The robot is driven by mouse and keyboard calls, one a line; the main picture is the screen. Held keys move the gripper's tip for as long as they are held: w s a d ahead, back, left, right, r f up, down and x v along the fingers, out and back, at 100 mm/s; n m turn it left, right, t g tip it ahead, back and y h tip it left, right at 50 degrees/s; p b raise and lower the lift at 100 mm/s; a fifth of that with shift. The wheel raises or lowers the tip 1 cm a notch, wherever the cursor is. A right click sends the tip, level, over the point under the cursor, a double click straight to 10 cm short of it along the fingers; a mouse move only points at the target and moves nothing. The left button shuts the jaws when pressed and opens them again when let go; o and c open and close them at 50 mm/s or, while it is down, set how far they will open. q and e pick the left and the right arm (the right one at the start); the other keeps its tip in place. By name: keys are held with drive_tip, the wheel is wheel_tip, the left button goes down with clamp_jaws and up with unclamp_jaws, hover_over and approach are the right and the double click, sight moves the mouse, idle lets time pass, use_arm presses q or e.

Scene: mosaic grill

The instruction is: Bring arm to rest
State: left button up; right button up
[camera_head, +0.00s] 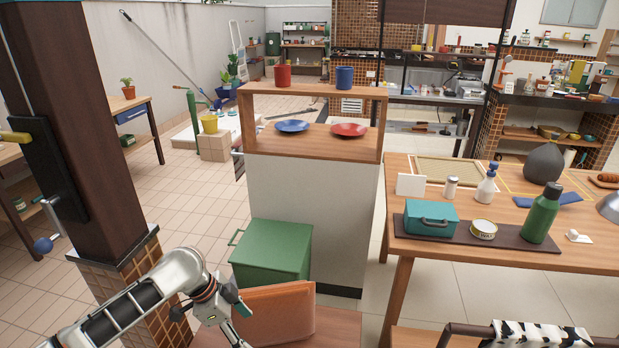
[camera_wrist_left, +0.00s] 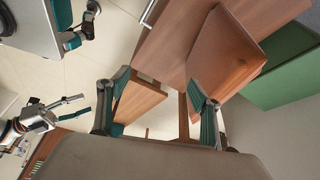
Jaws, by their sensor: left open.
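My left arm comes in at the lower left of the head view. Its gripper (camera_head: 238,318) is close to the left side of an upright orange-brown panel or box (camera_head: 285,312). In the left wrist view the two teal-lined fingers of the left gripper (camera_wrist_left: 160,104) stand wide apart with nothing held between them. The orange-brown piece (camera_wrist_left: 228,52) lies beyond the right finger there. A second gripper (camera_wrist_left: 72,107), apparently my right one, shows small at the left edge of the wrist view. The right arm is not in the head view.
A green box (camera_head: 272,252) stands behind the orange-brown piece, before a white-fronted counter (camera_head: 312,190). A brick-based pillar (camera_head: 85,150) rises left of my arm. A wooden table (camera_head: 440,183) with bottles and a teal box (camera_head: 431,217) is at right. Tiled floor (camera_head: 130,210) is open at left.

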use_arm(q)
drive_tip(key=s+d+f+n+t+h, duration=0.2)
drive_tip(key=s+d+f+n+t, duration=0.35)
drive_tip(key=s+f, duration=0.3)
drive_tip(key=s+a+n+t+y, duration=0.3)
drive_tip(key=s+a+n, duration=0.3)
drive_tip(key=s+a, duration=0.3)
drive_tip(key=shift+s+a+f+t+y, duration=0.3)
drive_tip(key=shift+s+t, duration=0.35)
drive_tip(key=shift+s, duration=0.45)
